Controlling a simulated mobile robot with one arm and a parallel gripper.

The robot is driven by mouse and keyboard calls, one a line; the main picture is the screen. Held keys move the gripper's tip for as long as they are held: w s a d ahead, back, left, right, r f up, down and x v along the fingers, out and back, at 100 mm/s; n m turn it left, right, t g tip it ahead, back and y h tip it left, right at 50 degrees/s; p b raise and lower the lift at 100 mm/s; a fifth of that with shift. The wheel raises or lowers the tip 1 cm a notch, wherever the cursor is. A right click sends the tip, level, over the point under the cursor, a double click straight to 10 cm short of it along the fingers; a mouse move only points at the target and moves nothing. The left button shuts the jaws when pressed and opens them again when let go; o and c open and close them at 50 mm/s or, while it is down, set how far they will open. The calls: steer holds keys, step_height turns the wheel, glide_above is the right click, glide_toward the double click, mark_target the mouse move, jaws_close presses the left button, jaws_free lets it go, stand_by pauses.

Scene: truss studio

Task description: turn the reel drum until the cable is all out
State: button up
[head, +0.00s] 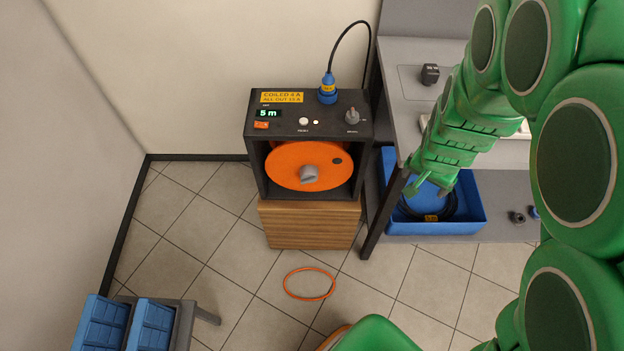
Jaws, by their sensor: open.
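The orange reel drum (285,163) sits upright in a black housing (340,110) on a wooden block (308,224). A grey knob-like part (309,173) is at its middle, and a dark round spot (337,160) is near its upper right edge. The housing's green display (267,113) reads "5 m". A yellow label above it mentions "coiled" and "all out". An orange loop (309,297), apparently cable, lies on the floor in front. My gripper (431,189) is open, right of the drum and apart from it, in front of the blue tray. Any cable wound behind the drum face is hidden.
A blue plug (328,90) with a black cable stands on the housing. A grey knob (352,116) is near its right edge. A blue tray (465,227) with coiled black cable sits on the bench's lower shelf. Blue bins (152,323) stand front left. Tiled floor is mostly clear.

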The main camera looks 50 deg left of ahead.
steer(key=s+a+f+n+t, duration=0.1)
steer(key=a+f, duration=0.7)
steer(key=a, duration=0.1)
steer(key=n+t+y, duration=0.6)
steer(key=t+y, duration=0.4)
steer(key=y, duration=0.1)
glide_toward(308, 179)
steer(key=x, duration=0.3)
steer(key=shift+f+x, duration=0.2)
steer(key=shift+x, duration=1.6)
steer(key=shift+f+x, duration=0.2)
steer(key=shift+x, duration=1.6)
steer(key=shift+s, duration=0.1)
steer(key=c, duration=1.4)
